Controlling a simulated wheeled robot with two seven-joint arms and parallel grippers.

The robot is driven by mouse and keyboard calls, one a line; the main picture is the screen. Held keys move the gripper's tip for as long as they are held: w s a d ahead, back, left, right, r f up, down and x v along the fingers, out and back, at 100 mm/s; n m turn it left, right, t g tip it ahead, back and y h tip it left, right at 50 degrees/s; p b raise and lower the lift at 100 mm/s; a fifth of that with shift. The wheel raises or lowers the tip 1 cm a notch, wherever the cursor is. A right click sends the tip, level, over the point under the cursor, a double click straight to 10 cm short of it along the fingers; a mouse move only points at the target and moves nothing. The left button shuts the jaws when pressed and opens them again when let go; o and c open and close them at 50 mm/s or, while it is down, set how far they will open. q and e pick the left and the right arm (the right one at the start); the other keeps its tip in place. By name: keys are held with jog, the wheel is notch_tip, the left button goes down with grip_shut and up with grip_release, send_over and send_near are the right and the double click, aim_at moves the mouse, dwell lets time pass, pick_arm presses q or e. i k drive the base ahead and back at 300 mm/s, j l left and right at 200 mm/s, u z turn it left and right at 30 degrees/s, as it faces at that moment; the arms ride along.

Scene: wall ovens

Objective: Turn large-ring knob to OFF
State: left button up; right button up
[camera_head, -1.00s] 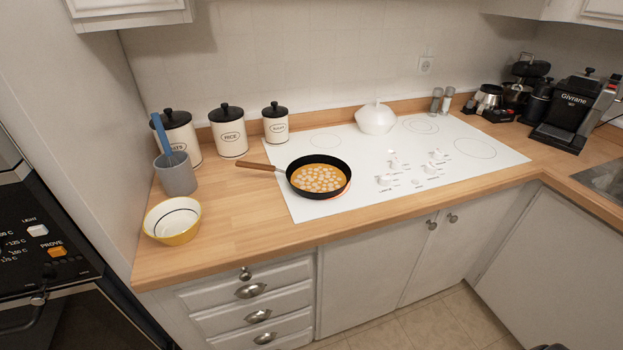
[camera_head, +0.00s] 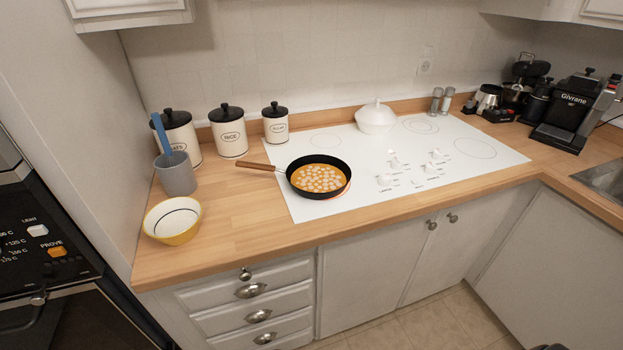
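A white cooktop (camera_head: 400,195) is set into the wooden counter. Several white knobs sit in a cluster on its right-centre part; the front left knob (camera_head: 384,180) has a label printed below it that seems to start with "LARGE", too small to read surely. Other knobs include the back left knob (camera_head: 395,163), the back right knob (camera_head: 437,154) and the right knob (camera_head: 431,168). A black frying pan (camera_head: 345,172) with orange food and pale pieces stands on the front left ring, which glows red at its edge. Neither gripper is in view.
A white lidded pot (camera_head: 376,118) stands at the cooktop's back. Canisters (camera_head: 228,140), a utensil cup (camera_head: 176,178) and a yellow bowl (camera_head: 172,222) are on the left. A coffee machine (camera_head: 570,110) stands right. The counter's front strip (camera_head: 400,222) is clear.

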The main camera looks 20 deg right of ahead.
aim_at(384, 180)
jog(key=z, duration=1.4)
jog(key=i+l+z, duration=0.15)
jog(key=l, duration=0.1)
